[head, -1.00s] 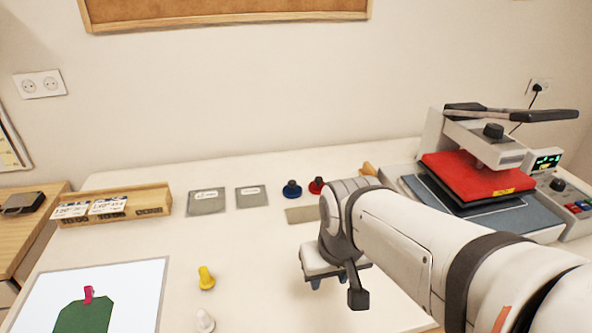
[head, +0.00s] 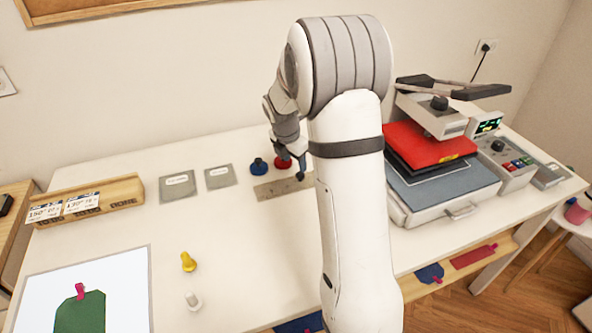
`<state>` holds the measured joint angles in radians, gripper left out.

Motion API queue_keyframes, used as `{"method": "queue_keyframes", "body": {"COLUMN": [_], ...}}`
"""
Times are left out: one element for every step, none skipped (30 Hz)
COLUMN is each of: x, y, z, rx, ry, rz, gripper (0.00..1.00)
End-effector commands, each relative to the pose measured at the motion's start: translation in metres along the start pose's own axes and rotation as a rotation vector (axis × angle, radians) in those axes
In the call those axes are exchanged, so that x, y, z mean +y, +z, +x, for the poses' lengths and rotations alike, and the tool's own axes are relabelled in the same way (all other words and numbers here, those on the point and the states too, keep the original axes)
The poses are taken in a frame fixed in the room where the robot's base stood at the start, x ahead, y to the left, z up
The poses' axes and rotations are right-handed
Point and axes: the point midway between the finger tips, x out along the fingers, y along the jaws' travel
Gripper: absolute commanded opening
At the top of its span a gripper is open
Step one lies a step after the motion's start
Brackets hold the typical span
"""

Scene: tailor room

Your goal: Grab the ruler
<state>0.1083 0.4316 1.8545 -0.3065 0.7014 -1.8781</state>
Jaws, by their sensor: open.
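The ruler (head: 270,190) looks like a flat, grey-beige strip lying on the white table, in the middle of the head view. Its right part is hidden behind my arm. My gripper (head: 300,174) points down at the ruler's visible right portion, with dark fingers. It is open, and nothing shows between the fingers. Whether the fingertips touch the ruler or hover just above it cannot be told from this angle.
A blue knob-shaped piece (head: 258,167) and a red one (head: 283,162) stand just behind the ruler, close to my gripper. A heat press (head: 445,190) stands to the right. Yellow (head: 188,262) and white (head: 193,301) pieces stand front left.

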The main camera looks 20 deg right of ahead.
Motion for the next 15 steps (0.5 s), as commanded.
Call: {"method": "queue_keyframes", "body": {"x": [0.005,0.007,0.009,0.010,0.011,0.012,0.012,0.012,0.012,0.012,0.012,0.012,0.012,0.012,0.012], "y": [0.005,0.007,0.009,0.009,0.010,0.011,0.011,0.011,0.011,0.011,0.011,0.011,0.011,0.011,0.012], "z": [0.005,0.009,0.012,0.015,0.017,0.021,0.025,0.028,0.033,0.036,0.040,0.043,0.046,0.049,0.053], "rx": [-0.002,-0.004,-0.006,-0.006,-0.007,-0.007,-0.007,-0.007,-0.007,-0.007,-0.007,-0.007,-0.007,-0.007,-0.006], "ry": [-0.006,-0.006,-0.007,-0.008,-0.009,-0.011,-0.011,-0.012,-0.012,-0.012,-0.012,-0.012,-0.011,-0.011,-0.011], "rz": [-0.057,-0.086,-0.117,-0.135,-0.148,-0.160,-0.166,-0.168,-0.170,-0.170,-0.169,-0.168,-0.167,-0.167,-0.166], "gripper": [0.51,0.51,0.51,0.51,0.51,0.51,0.51,0.51,0.51,0.51,0.51,0.51,0.51,0.51,0.51]}}
